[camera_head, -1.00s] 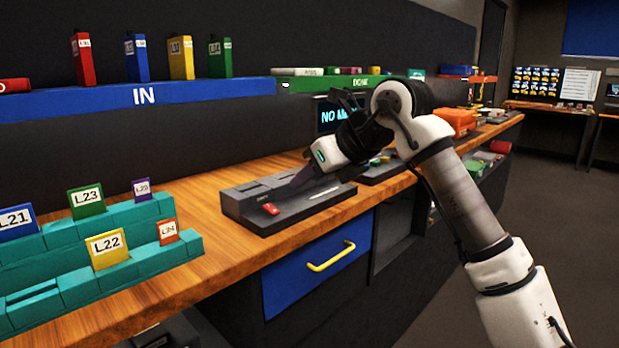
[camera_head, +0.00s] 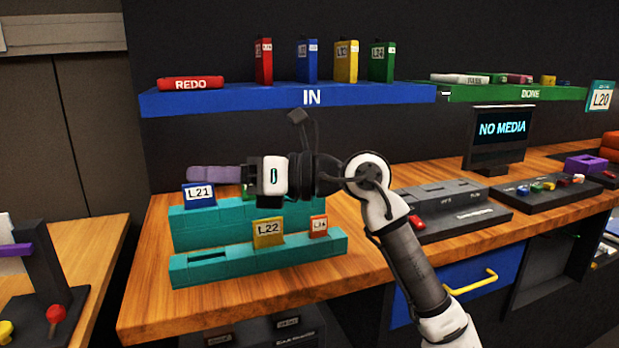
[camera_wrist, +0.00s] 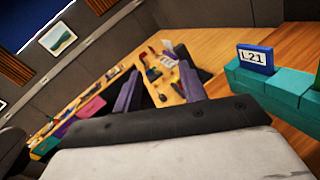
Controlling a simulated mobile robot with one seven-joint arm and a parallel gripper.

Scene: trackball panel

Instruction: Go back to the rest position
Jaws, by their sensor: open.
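My gripper (camera_head: 202,173) points left in the head view, in front of the teal racks and near the blue L21 card (camera_head: 199,195). In the wrist view its two purple fingers (camera_wrist: 158,92) stand apart with nothing between them. The L21 card also shows in the wrist view (camera_wrist: 255,58), to the right of the fingers. My arm crosses the head view from the lower right and hides part of the back teal rack (camera_head: 185,232) and the cards there.
A yellow L22 card (camera_head: 268,233) and an orange card (camera_head: 318,226) stand in the front teal rack (camera_head: 210,269). Above are the blue IN shelf (camera_head: 220,100) and green DONE shelf (camera_head: 470,93). A grey console (camera_head: 465,208) and a NO MEDIA screen (camera_head: 501,128) stand at right.

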